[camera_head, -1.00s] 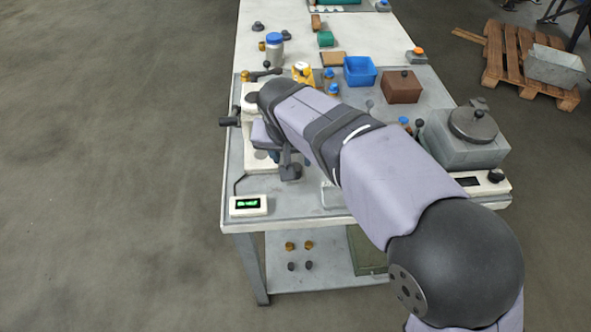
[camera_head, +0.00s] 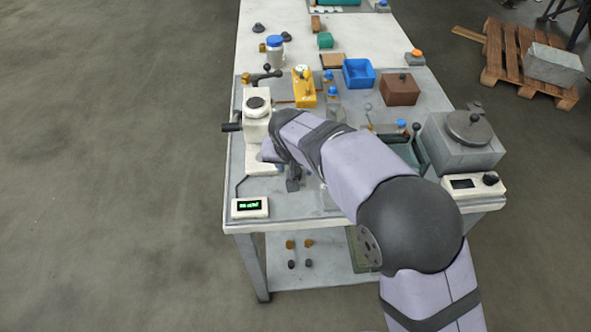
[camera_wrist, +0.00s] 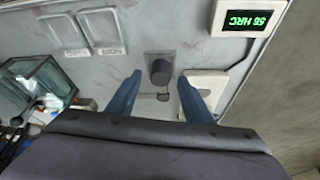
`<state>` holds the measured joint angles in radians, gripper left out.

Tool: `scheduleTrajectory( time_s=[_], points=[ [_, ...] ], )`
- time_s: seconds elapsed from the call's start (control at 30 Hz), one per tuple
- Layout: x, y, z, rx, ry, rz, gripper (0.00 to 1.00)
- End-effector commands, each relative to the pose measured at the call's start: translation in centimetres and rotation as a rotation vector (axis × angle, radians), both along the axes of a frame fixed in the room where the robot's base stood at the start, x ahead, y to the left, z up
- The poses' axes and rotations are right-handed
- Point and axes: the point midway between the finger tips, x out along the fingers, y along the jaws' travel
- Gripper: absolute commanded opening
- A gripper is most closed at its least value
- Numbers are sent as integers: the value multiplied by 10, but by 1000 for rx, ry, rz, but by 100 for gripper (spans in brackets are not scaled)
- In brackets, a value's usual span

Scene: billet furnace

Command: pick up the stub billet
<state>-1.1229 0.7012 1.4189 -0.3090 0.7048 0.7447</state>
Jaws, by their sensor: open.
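My gripper (camera_wrist: 160,76) is open, with one blue finger on each side of the cylinder in the picture. Neither finger appears to touch it. I cannot tell how far the fingertips are above it.
A white readout box (camera_head: 250,208) with green digits sits at the bench's front left corner. A grey machine with a round lid (camera_head: 465,145) is at the right. Two pale shallow trays (camera_wrist: 82,34) lie nearby.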

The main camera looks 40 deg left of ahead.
Motion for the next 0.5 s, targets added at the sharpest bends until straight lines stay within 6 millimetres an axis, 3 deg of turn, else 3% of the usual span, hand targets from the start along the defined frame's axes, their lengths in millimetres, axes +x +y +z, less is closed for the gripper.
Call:
scheduleTrajectory(
  time_s=[0.27,0.43,0.5],
  points=[
    [1,1,-2,2,0,-1,46],
    [1,1,-2,2,0,-1,6],
    [1,1,-2,2,0,-1,0]
  ],
)
